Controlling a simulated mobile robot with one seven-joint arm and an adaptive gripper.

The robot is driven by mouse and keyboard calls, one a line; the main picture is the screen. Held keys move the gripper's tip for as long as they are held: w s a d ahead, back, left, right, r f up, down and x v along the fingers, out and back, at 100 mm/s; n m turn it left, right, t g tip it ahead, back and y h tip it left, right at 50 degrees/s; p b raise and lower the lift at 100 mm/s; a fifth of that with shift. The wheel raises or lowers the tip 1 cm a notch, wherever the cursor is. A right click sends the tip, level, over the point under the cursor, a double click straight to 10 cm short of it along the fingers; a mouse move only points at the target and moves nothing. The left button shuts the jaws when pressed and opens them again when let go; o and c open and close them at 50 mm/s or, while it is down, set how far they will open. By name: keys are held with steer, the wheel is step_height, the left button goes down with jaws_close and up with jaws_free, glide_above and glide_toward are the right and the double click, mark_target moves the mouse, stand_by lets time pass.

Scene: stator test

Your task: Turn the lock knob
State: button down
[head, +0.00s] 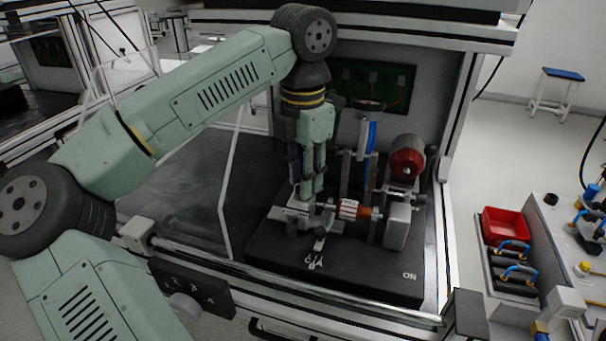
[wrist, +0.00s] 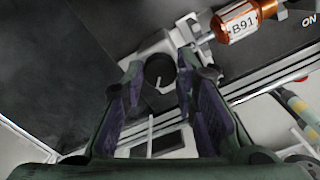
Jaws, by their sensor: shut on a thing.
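The lock knob (wrist: 158,70) shows in the wrist view as a dark round cap on the grey metal fixture. It sits between the two fingertips of my gripper (wrist: 160,75), which is shut on it. In the head view my gripper (head: 307,194) points down over the left end of the fixture (head: 291,217), and its fingers hide the knob. The copper-coloured stator (head: 348,210) lies level to the right of my gripper; in the wrist view it (wrist: 240,22) carries a white label reading B91.
The fixture stands on a black base plate (head: 370,283) marked ON. A motor with a red face (head: 407,163) and a blue upright cylinder (head: 371,137) stand behind the stator. A grey block (head: 397,225) is at its right. A red bin (head: 505,225) stands outside the bench frame.

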stand_by(0.4)
steer(key=c, duration=1.3)
jaws_free()
step_height(320, 180, up, 12)
steer(key=shift+r, duration=0.1)
